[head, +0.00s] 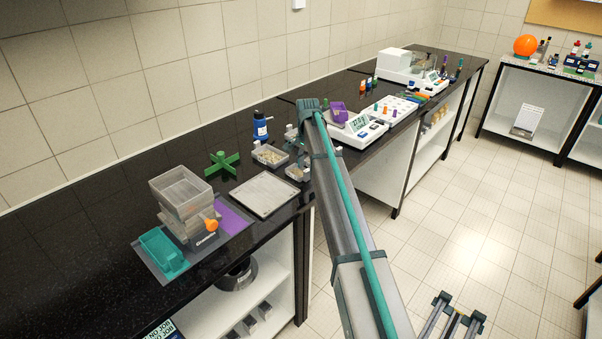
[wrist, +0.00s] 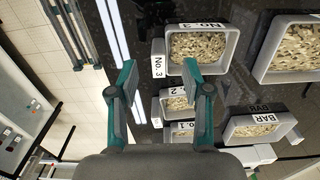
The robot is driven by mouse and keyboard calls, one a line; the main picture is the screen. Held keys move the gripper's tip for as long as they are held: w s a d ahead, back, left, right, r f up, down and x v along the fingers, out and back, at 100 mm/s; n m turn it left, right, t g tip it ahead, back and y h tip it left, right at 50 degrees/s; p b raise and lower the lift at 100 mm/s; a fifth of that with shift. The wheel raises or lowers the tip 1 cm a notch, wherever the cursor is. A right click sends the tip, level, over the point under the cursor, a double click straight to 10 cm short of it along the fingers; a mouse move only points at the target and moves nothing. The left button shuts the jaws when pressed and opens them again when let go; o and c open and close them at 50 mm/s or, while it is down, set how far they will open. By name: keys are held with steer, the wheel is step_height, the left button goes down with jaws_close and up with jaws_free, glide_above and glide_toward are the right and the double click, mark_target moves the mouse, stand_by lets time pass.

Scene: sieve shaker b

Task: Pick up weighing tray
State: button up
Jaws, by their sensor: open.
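My gripper (wrist: 158,68) is open in the wrist view, with nothing between its two teal-tipped fingers. The BAR tray (wrist: 288,122) is farther right. In the head view, grain trays (head: 256,158) stand on the black bench below my wrist. No label reads weighing tray, so I cannot tell which it is. A purple dish-like thing (head: 338,109) is near the balance (head: 372,133).
A flat pale plate (head: 263,194), a green cross-shaped piece (head: 221,163) and a blue bottle (head: 261,127) stand near the trays. A sieve stack (head: 181,186) and a teal tray (head: 163,250) are at the left. The bench front edge is close. Bare bench lies far left.

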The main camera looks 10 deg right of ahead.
steer(key=shift+f, duration=1.4)
steer(key=c, duration=0.9)
steer(key=shift+r, duration=0.2)
